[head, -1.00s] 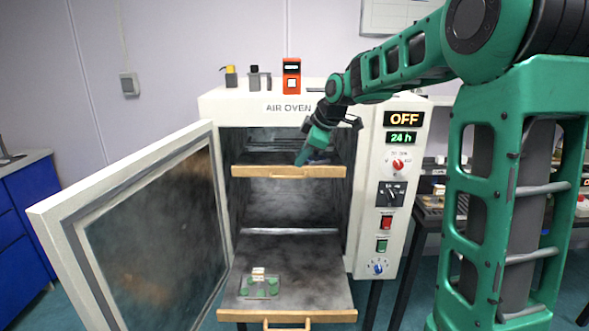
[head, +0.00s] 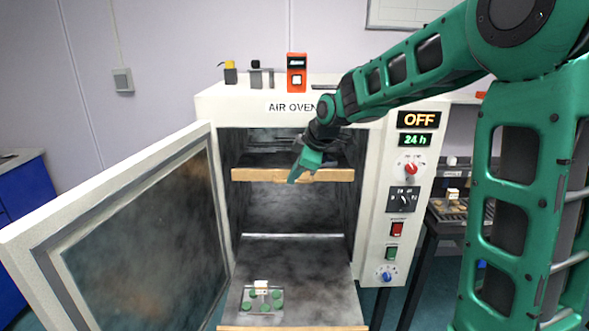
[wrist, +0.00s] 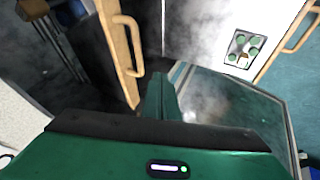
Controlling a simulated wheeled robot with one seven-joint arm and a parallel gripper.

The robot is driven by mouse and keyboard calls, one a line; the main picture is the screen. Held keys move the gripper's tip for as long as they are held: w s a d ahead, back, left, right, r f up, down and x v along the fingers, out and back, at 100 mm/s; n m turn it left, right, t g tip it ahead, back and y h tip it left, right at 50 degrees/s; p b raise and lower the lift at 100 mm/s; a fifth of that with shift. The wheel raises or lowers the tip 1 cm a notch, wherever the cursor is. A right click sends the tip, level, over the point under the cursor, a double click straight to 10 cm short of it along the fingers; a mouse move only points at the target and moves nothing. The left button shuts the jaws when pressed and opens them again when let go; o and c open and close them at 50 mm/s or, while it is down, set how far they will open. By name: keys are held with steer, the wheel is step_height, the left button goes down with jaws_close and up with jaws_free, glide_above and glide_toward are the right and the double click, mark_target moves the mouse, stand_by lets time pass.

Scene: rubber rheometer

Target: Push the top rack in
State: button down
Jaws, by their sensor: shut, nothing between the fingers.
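The air oven (head: 209,105) stands with its door (head: 125,235) swung open to the left. The top rack (head: 245,174) has a wooden front edge and sits near the front of the oven opening. My gripper (head: 292,180) is shut and empty, pointing down in front of the rack's front edge, near its middle. In the wrist view, the shut fingers (wrist: 158,90) show beside the rack's wooden front and its handle (wrist: 133,45), with a small gap to the handle. Whether the fingers touch the wood cannot be told.
The lower rack (head: 330,290) is pulled far out, carrying a clear plate with several green discs (head: 263,298). The control panel (head: 408,190) is on the right. Small items, including a red device (head: 297,72), stand on the oven top.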

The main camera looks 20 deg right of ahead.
steer(key=w+f, duration=0.3)
steer(key=w, duration=0.2)
steer(key=shift+w+d+f, duration=0.2)
steer(key=shift+d+f, duration=0.05)
steer(key=shift+d, duration=0.05)
